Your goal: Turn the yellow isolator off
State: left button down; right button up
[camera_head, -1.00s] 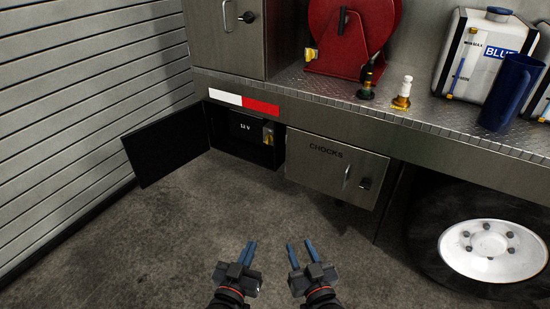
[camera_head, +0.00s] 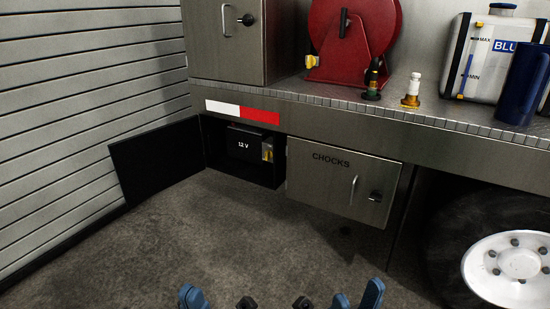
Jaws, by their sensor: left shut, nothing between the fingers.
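A small yellow part, apparently the yellow isolator (camera_head: 267,154), sits at the right side inside the open low compartment (camera_head: 236,172), beside the dark box marked 12 V (camera_head: 246,142). It is too small to tell which way its handle is turned. My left gripper (camera_head: 192,296) is at the bottom edge of the view, its blue fingertips together and empty. My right gripper (camera_head: 357,297) is at the bottom edge with its blue fingertips apart and nothing between them. Both grippers are well apart from the compartment, and most of each is cut off.
The compartment's black door (camera_head: 156,160) stands open to the left, near the slatted wall (camera_head: 80,110). A shut CHOCKS locker (camera_head: 335,180) is just right of the compartment. A wheel (camera_head: 515,270) is at the lower right. The floor (camera_head: 250,235) in front is clear.

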aim_at(269, 154)
jog(key=i, duration=1)
